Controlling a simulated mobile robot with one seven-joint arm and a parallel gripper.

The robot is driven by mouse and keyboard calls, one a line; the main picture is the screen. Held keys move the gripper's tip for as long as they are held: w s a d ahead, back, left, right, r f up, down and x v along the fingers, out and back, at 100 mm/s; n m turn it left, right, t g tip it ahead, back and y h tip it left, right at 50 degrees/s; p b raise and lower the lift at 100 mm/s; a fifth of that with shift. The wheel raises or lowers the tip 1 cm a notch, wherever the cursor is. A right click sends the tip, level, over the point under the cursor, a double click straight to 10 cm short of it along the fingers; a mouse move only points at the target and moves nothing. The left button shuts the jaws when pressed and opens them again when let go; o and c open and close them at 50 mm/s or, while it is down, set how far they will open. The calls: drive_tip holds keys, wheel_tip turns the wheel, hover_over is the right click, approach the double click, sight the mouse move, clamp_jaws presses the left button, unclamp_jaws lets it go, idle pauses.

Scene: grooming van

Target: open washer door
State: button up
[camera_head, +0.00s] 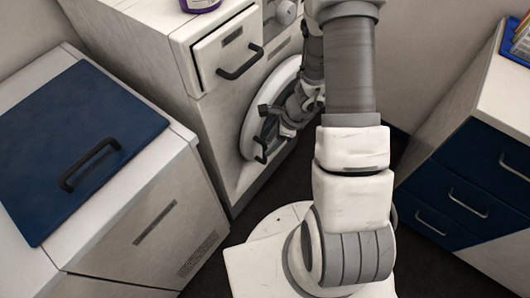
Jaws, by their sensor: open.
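The washer (222,140) is a white front-loader in the middle left of the head view. Its round white door (249,118) appears to sit against the front, partly hidden behind my arm. A dark door handle (262,141) is on the door's left part. My gripper (265,124) is open in front of the door, with its dark fingers close to the handle. I cannot tell whether the fingers touch the handle or are around it.
The washer's detergent drawer (228,48) with a dark handle is above the door, and a purple container (200,4) stands on top. A chest with a blue lid (85,140) is at left. A cabinet with blue drawers (468,180) is at right. Dark floor lies between.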

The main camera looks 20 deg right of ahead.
sight(265, 150)
drive_tip(key=shift+b+x, duration=0.65)
drive_tip(key=shift+x, duration=1.7)
clamp_jaws()
